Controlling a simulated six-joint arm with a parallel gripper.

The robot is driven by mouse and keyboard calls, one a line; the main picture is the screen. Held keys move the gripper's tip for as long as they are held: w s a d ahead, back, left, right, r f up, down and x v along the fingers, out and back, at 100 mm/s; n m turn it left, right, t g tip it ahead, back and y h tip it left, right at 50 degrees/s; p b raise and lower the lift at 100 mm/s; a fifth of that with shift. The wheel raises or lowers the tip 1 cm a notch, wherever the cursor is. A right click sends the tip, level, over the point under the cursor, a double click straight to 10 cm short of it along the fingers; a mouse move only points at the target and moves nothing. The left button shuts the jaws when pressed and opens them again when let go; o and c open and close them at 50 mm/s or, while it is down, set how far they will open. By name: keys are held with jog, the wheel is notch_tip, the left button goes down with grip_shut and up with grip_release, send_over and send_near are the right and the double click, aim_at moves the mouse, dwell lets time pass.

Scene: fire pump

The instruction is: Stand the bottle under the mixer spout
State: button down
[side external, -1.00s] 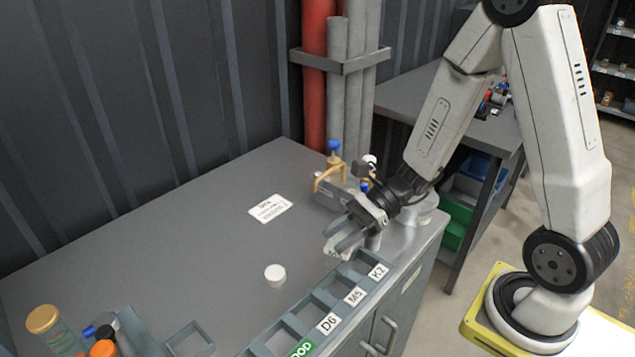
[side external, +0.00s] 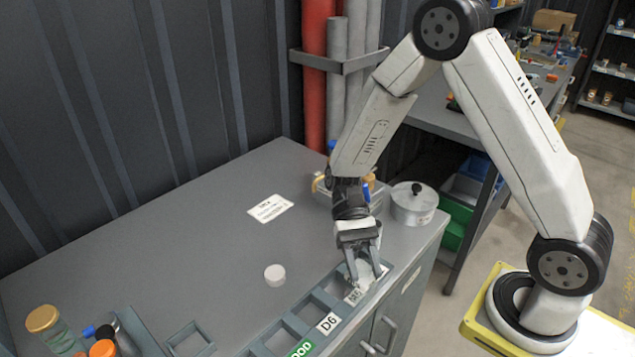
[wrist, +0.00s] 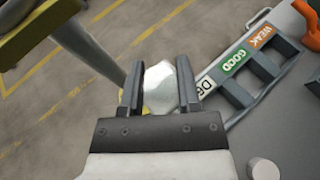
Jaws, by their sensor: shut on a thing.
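My gripper (side external: 367,279) points down over the K2 and M5 end of the labelled rack and is shut on a pale whitish thing, which I take to be the bottle (side external: 365,266). The wrist view shows the bottle (wrist: 162,88) between the two dark fingers (wrist: 163,68); its full shape and its base are hidden, and I cannot tell whether it touches the rack. The mixer, with its blue knob (side external: 332,146) and brass spout (side external: 318,183), stands behind my arm, which hides most of it.
The rack (side external: 312,311) runs along the bench's front edge. A white cap (side external: 275,275) lies on the bench (side external: 190,240). A lidded metal pot (side external: 414,205) stands right of the mixer. Jars (side external: 45,325) crowd the lower left.

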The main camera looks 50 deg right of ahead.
jog(key=n+h, duration=0.1)
jog(key=n+g+h, duration=0.1)
jog(key=d+n+h, duration=0.1)
jog(key=shift+s+f+g, duration=0.1)
jog(key=shift+f+g, duration=0.2)
jog(key=shift+g, duration=0.1)
jog(key=w+d+r+n+t+h, duration=0.2)
jog(key=w+d+n+t+h, duration=0.45)
jog(key=n+h, duration=0.95)
jog(key=w+a+r+n+t+h, duration=0.1)
jog(key=w+r+n+t, duration=0.25)
jog(key=w, duration=0.45)
jog(key=w+a+r+n+t+h, duration=0.1)
jog(key=w+a+r+n+t, duration=0.15)
jog(key=w+n+t, duration=0.35)
jog(key=shift+m+g, duration=0.55)
jog(key=shift+g, duration=0.15)
jog(key=d+f, duration=0.1)
jog(key=f, duration=0.3)
jog(key=w+d+f, duration=0.1)
jog(key=f, duration=0.4)
jog(key=d+f, duration=0.1)
jog(key=f, duration=0.3)
jog(key=shift+w+d+f, duration=0.2)
jog(key=shift+w+d, duration=0.1)
jog(key=shift+w, duration=0.05)
jog(key=shift+w+d, duration=0.15)
jog(key=shift+d, duration=0.45)
jog(key=shift+d, duration=0.1)
